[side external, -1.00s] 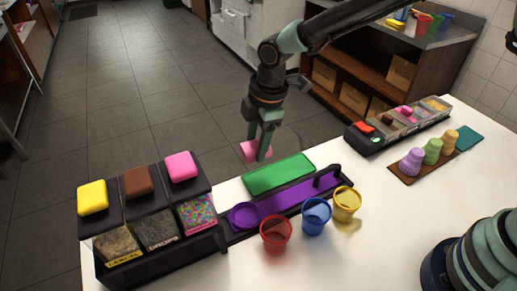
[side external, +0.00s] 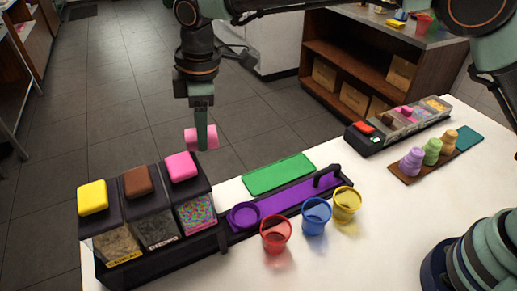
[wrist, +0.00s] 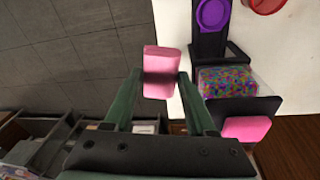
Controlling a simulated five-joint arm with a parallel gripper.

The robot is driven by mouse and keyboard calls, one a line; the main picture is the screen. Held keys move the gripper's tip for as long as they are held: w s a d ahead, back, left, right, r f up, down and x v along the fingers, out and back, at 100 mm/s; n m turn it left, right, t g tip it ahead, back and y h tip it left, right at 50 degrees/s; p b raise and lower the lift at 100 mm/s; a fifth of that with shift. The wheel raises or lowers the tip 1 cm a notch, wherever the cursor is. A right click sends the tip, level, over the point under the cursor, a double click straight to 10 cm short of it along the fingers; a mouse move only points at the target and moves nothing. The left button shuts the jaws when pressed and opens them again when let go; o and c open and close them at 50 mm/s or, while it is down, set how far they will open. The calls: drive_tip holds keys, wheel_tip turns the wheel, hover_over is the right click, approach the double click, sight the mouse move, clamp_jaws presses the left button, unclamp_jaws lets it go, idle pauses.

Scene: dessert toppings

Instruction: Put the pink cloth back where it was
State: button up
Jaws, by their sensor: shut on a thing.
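The pink cloth (side external: 190,139) looks like a folded block. My gripper (side external: 201,140) is shut on it and holds it in the air, behind and above the pink-lidded container in the side view. In the wrist view the cloth (wrist: 161,66) sits between the two fingertips of my gripper (wrist: 160,82), with the table edge beneath it. The finger in front hides part of the cloth in the side view.
Containers with yellow (side external: 93,197), brown (side external: 138,181) and pink (side external: 181,166) lids stand in a black rack at the front left. A green mat (side external: 279,174), purple tray (side external: 285,202) and red (side external: 276,236), blue (side external: 316,216) and yellow (side external: 347,204) cups lie to the right.

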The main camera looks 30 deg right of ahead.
wheel_tip(320, 180, down, 16)
drive_tip(key=shift+r, duration=0.1)
idle(0.4)
drive_tip(key=o, duration=1.3)
drive_tip(key=shift+o, duration=0.2)
